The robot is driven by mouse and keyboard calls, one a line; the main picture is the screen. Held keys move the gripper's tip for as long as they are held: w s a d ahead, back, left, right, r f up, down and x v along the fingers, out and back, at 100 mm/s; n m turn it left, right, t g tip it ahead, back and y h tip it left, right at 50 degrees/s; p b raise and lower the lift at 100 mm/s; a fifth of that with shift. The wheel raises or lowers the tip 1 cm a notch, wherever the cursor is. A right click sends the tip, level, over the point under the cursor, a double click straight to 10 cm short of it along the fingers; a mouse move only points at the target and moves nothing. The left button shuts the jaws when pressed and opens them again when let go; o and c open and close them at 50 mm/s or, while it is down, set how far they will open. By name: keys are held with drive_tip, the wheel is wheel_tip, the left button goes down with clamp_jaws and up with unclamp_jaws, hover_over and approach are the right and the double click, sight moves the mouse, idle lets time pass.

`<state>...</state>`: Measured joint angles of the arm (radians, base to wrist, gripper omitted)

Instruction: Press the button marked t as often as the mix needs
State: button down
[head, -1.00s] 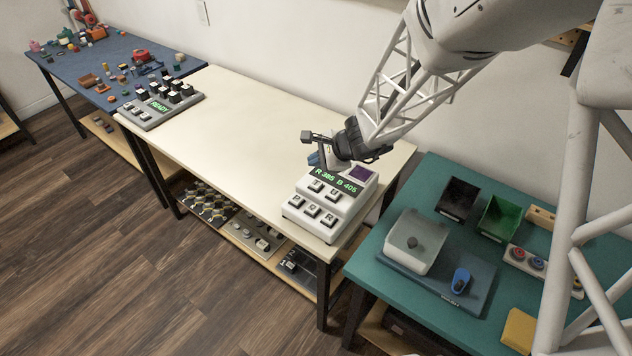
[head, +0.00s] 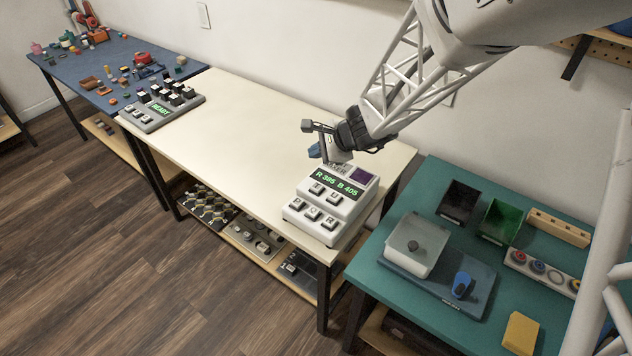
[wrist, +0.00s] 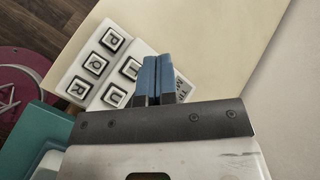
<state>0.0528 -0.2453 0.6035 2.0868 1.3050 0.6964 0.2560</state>
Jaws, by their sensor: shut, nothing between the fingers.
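The white mixer panel (head: 350,210) stands on the cream table's near right end. Its green display (head: 337,184) reads R 385 B 405, beside a dark purple screen (head: 362,177). The button marked T (head: 317,188) is in the upper row with the U button (head: 333,198). In the wrist view the T button (wrist: 131,69) is just left of the fingers, partly beside them. My gripper (head: 314,151) is shut and empty, its blue fingertips above the panel's back left side. The shut fingers (wrist: 154,76) hide part of the panel's top in the wrist view.
The P (head: 297,204), Q (head: 312,213) and R (head: 328,222) buttons form the front row. A second grey panel (head: 160,108) showing READY stands at the table's far left. The table's middle (head: 230,120) is clear. A teal table (head: 400,287) stands at the right.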

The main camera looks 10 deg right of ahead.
sight(317, 187)
drive_tip(key=shift+f, duration=0.2)
drive_tip(key=shift+f, duration=4.2)
drive_tip(key=shift+f, duration=0.95)
idle(0.3)
drive_tip(key=shift+r, duration=0.95)
drive_tip(key=shift+r, duration=2.5)
